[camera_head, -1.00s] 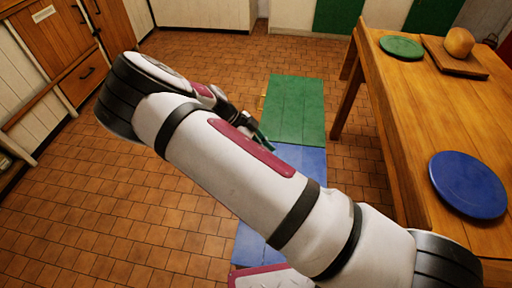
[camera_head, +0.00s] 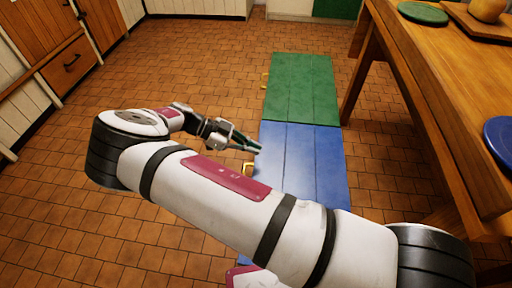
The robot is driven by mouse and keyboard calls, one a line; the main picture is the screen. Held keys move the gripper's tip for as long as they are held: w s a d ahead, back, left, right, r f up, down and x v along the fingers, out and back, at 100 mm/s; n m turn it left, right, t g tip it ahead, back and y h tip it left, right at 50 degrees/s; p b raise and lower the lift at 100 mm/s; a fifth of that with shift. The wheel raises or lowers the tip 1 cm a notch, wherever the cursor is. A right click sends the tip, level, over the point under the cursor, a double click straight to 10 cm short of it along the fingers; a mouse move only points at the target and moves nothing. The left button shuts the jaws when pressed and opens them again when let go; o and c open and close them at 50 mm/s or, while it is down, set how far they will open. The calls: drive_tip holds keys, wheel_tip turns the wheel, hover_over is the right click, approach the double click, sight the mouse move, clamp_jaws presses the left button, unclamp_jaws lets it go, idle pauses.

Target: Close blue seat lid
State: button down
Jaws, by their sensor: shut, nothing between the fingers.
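The blue seat lid (camera_head: 318,165) is a planked blue panel right of the middle, beside the green one. It looks about level with the green panel, but I cannot tell whether it is fully down. My arm hides the lid's near part; another bit of blue (camera_head: 222,268) shows below my arm.
A wooden table (camera_head: 425,85) stands close on the right, with a green plate (camera_head: 422,13) and a blue plate (camera_head: 501,140). The tiled floor at left is clear.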

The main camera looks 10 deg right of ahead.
sight(259, 165)
drive_tip(key=shift+w+a+f+b, duration=0.1)
drive_tip(key=shift+a+f+b, duration=0.1)
drive_tip(key=shift+f+b, duration=0.7)
drive_tip(key=shift+a+f+b, duration=0.15)
drive_tip(key=shift+f+b, duration=0.4)
drive_tip(key=shift+f, duration=0.65)
drive_tip(key=shift+w+a+f+b, duration=0.1)
drive_tip(key=shift+a+f+b, duration=0.1)
drive_tip(key=shift+f+b, duration=0.7)
drive_tip(key=shift+s+f, duration=0.15)
drive_tip(key=shift+f, duration=0.15)
drive_tip(key=shift+a, duration=0.1)
drive_tip(key=v, duration=1.2)
drive_tip(key=shift+r, duration=0.3)
